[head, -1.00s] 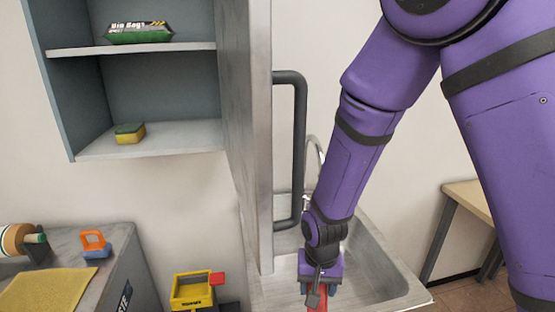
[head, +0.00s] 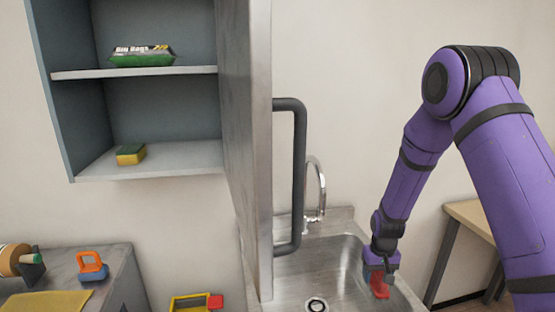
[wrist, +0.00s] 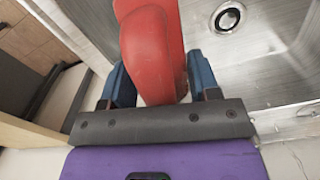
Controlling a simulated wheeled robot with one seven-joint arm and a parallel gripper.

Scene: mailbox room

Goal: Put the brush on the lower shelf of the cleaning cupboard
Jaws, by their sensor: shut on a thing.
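The cleaning cupboard (head: 55,110) hangs at upper left in the head view, open at the front. Its lower shelf (head: 190,160) holds a yellow and green sponge (head: 130,154) and has bare room to the right. My gripper (head: 380,272) is over the right part of the sink, well right of the cupboard. It is shut on a red thing (head: 380,286), whose long rounded body lies between the blue fingers in the wrist view (wrist: 152,50). This may be the brush, but no bristles show. A blue block with an orange handle (head: 92,266) stands on the left counter.
A metal door (head: 245,130) with a dark bar handle (head: 300,170) stands between cupboard and gripper. The tap (head: 318,185) rises behind the sink (head: 315,270). Bin bags (head: 142,56) lie on the upper shelf. A yellow bucket (head: 190,303) is below.

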